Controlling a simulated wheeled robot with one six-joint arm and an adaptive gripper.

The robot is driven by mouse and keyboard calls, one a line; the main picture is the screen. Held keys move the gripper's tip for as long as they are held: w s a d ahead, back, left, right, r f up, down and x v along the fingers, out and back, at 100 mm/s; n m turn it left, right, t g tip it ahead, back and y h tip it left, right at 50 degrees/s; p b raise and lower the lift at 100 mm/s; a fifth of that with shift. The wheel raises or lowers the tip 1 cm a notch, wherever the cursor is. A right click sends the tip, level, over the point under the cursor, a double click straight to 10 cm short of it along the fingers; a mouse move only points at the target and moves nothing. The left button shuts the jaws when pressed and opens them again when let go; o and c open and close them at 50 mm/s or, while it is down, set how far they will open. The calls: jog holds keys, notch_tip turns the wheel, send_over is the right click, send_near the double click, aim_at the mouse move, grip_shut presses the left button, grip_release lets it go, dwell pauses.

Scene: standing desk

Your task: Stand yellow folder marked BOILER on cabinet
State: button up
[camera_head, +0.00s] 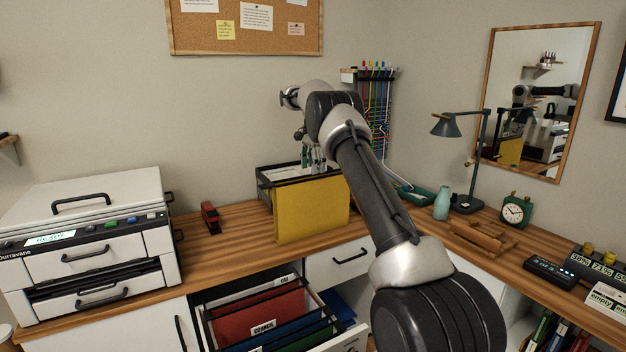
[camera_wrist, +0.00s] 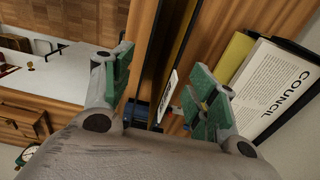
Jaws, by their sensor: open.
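A yellow folder (camera_head: 312,210) stands upright on the wooden top of the white cabinet, in front of a black file rack (camera_head: 264,181). No BOILER marking is readable. My gripper (camera_head: 314,160) is above the rack, close behind the folder's top edge; the arm partly hides this area. In the wrist view my gripper (camera_wrist: 164,88) has its green-padded fingers apart. Dark and ochre upright edges and a small white label (camera_wrist: 169,95) show between them; I cannot tell whether anything touches the pads. A yellow edge (camera_wrist: 234,56) lies right of the fingers, beside a sheet reading COUNCIL (camera_wrist: 276,88).
Below, an open drawer holds a red folder (camera_head: 257,312) labelled COUNCIL and blue and green ones. A printer (camera_head: 88,240) stands left, a red stapler (camera_head: 210,216) beside it. A lamp (camera_head: 462,170), vase (camera_head: 442,204) and clock (camera_head: 515,211) stand right.

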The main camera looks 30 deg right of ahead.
jog(key=s+a+r+n+t, duration=0.15)
jog(key=s+r, duration=0.25)
jog(key=r, duration=0.4)
jog(key=s+a+r+n+g, duration=0.1)
jog(key=s+a+r+n, duration=0.15)
jog(key=r, duration=0.55)
jog(key=s+a+r+n+t, duration=0.1)
jog(key=s+a+r+n, duration=0.15)
jog(key=s, duration=0.45)
jog(key=s+a+r+n+t, duration=0.1)
jog(key=s+a+r+n, duration=0.1)
jog(key=s+r, duration=0.35)
jog(key=s+a+f+n, duration=0.2)
jog(key=s, duration=0.7)
jog(key=s+a+f+n, duration=0.1)
jog(key=s+f+n, duration=0.1)
jog(key=s, duration=0.7)
jog(key=s+a+f+n+t, duration=0.1)
jog(key=s+f+n, duration=0.1)
jog(key=s+f, duration=0.3)
jog(key=s+a+f+n+t, duration=0.1)
jog(key=s+f+n, duration=0.2)
jog(key=s, duration=0.7)
notch_tip(320, 180, down, 3)
jog(key=shift+s+r, duration=0.2)
jog(key=shift+s, duration=0.05)
